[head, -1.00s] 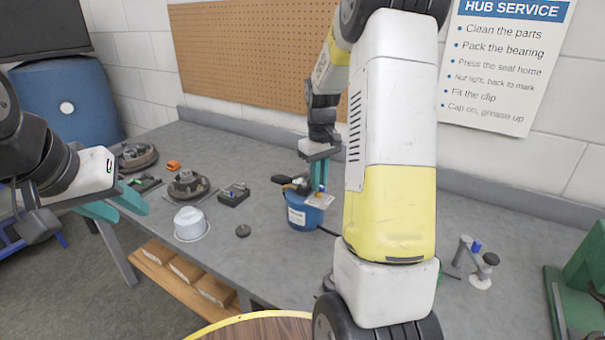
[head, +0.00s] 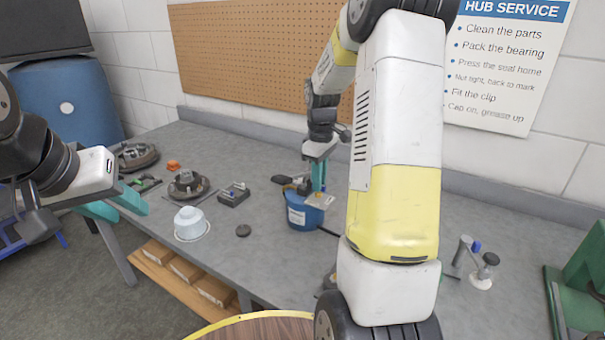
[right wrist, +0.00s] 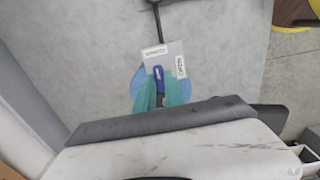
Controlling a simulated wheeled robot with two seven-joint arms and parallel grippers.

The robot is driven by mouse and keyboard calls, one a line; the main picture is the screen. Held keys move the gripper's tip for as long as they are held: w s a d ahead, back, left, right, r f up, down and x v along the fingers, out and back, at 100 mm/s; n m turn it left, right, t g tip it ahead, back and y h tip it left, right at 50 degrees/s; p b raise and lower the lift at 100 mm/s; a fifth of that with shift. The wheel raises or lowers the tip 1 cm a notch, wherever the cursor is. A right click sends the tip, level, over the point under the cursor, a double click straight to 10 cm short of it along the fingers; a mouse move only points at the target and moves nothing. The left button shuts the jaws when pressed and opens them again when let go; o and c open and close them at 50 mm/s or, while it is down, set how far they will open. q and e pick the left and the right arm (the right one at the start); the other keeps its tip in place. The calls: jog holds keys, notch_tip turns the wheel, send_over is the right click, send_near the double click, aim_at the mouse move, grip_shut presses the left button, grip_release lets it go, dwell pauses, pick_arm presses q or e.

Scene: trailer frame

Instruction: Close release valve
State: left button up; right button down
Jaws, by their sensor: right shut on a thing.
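A blue pot (head: 305,218) with a pale label stands on the bench, and a light plate (head: 320,200) sits on its top. In the right wrist view the plate (right wrist: 176,58) carries two small labels, the right one seeming to read "OPEN". A blue lever (right wrist: 159,76), apparently the release valve, lies over the plate. My right gripper (right wrist: 160,92) is shut on this lever, with its teal fingers on either side. It also shows above the pot in the head view (head: 318,180). My left gripper (head: 115,205) is open and empty, left of the bench parts.
A white cup (head: 190,223), a black disc (head: 243,230), a hub (head: 188,185) and a small dark tray (head: 233,194) lie left of the pot. A grey stand (head: 480,265) and a green machine (head: 580,290) are at right. A dark hose leaves the pot.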

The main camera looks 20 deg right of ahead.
jog(key=c, duration=1.4)
grip_release()
jog(key=shift+c, duration=0.2)
jog(key=shift+r, duration=0.1)
notch_tip(320, 180, up, 7)
jog(key=shift+r, duration=0.35)
